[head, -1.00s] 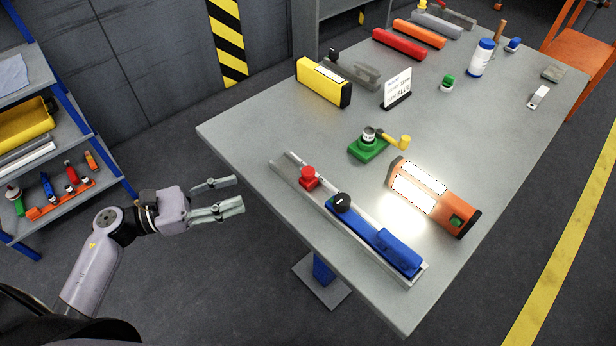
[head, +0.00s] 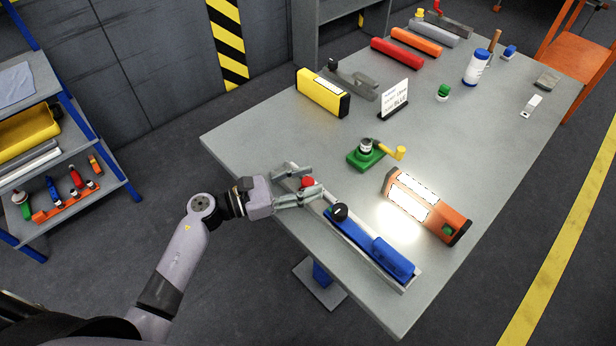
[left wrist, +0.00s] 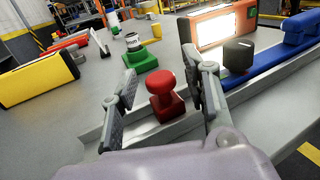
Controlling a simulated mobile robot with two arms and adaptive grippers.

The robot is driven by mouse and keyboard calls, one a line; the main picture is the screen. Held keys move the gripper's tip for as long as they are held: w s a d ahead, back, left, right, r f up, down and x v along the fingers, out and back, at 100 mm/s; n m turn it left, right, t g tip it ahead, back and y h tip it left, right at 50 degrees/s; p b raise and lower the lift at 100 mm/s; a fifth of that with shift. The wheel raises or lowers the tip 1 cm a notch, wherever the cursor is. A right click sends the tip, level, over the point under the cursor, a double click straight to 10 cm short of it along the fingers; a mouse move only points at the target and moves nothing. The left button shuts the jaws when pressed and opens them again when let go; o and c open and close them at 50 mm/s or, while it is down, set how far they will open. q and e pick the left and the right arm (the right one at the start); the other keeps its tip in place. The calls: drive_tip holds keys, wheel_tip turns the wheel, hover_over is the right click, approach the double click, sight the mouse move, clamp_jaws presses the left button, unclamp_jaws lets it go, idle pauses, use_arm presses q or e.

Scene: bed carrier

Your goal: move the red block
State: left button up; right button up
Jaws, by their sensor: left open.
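The red block (head: 307,182) with a round knob sits on a metal rail (head: 312,200) along the near left edge of the table. In the left wrist view the red block (left wrist: 165,97) shows between the two fingers, its mushroom-shaped knob on top. My left gripper (head: 312,181) is open around it, one finger on each side; I cannot tell whether either finger touches it. A blue block with a black knob (head: 370,245) sits on the same rail, to the right of the red block. My right gripper is not in view.
On the table (head: 250,140) stand a green base with a yellow crank (head: 367,153), a lit orange lamp (head: 427,205), a yellow box (head: 322,93) and a sign (head: 394,98). A blue-framed shelf (head: 60,140) is at the left. The table's left corner is clear.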

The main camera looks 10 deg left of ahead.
use_arm(q)
drive_tip(key=shift+w+d, duration=0.2)
drive_tip(key=shift+d, duration=0.1)
drive_tip(key=shift+c, duration=0.3)
clamp_jaws()
idle(0.5)
